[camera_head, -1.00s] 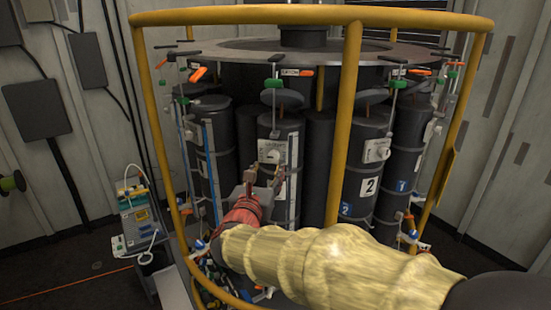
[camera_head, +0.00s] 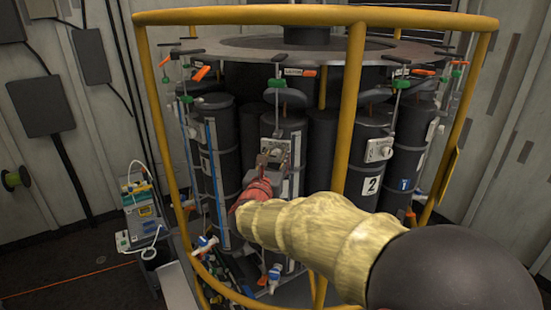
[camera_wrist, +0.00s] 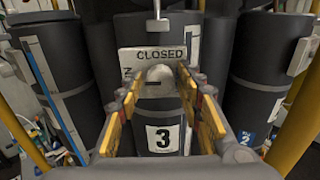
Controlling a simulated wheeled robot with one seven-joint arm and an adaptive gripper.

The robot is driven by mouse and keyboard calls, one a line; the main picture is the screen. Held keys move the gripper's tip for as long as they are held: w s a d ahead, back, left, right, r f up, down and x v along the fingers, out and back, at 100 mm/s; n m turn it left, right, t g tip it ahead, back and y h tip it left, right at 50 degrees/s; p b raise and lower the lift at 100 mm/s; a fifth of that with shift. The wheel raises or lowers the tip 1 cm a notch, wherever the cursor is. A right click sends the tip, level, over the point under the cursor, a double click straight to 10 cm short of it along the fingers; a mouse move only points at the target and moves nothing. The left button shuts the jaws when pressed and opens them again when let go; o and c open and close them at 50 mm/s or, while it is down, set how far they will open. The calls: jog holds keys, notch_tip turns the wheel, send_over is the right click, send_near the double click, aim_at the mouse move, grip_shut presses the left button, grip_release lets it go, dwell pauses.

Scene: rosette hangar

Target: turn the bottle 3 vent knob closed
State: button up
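Bottle 3 is a dark cylinder with a white "3" label (camera_wrist: 163,138), upright in the middle of the wrist view. Above the label is a light plate (camera_wrist: 153,54) marked "CLOSED" at its top, with part of another word at its left edge. The grey rounded vent knob (camera_wrist: 160,73) sits on this plate, with a dark horizontal mark low on its left. My gripper (camera_wrist: 157,82) is open, one yellow-sided finger on each side of the knob. I cannot tell whether the fingers touch it. In the head view my gripper (camera_head: 271,160) is in front of bottle 3 and hides its label.
A yellow guard rail (camera_head: 352,110) surrounds the rosette, with one post right of my gripper. Bottle 2 (camera_head: 366,160) stands to the right. Another dark bottle with a blue strip (camera_head: 213,165) stands to the left. A cart with instruments (camera_head: 141,215) is outside the rail at left.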

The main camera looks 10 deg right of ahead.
grip_shut()
jog(key=shift+f+b, duration=0.1)
jog(key=shift+b, duration=0.45)
jog(key=m+b, duration=0.1)
jog(key=b, duration=0.1)
jog(key=m+b, duration=0.1)
jog(key=b, duration=0.2)
jog(key=shift+f+m, duration=0.25)
jog(key=shift+m, duration=0.05)
jog(key=m+b, duration=0.4)
jog(key=b, duration=0.6)
jog(key=shift+a+m, duration=0.1)
jog(key=shift+m, duration=0.3)
jog(key=m+b, duration=0.6)
jog(key=b, duration=0.4)
jog(key=m+b, duration=0.2)
jog(key=b, duration=0.1)
jog(key=m+b, duration=0.2)
jog(key=shift+r, duration=0.25)
jog(key=shift+r+m+b, duration=0.1)
jog(key=shift+m+b, duration=0.3)
jog(key=shift+b, duration=0.1)
jog(key=shift+o, duration=1.2)
grip_release()
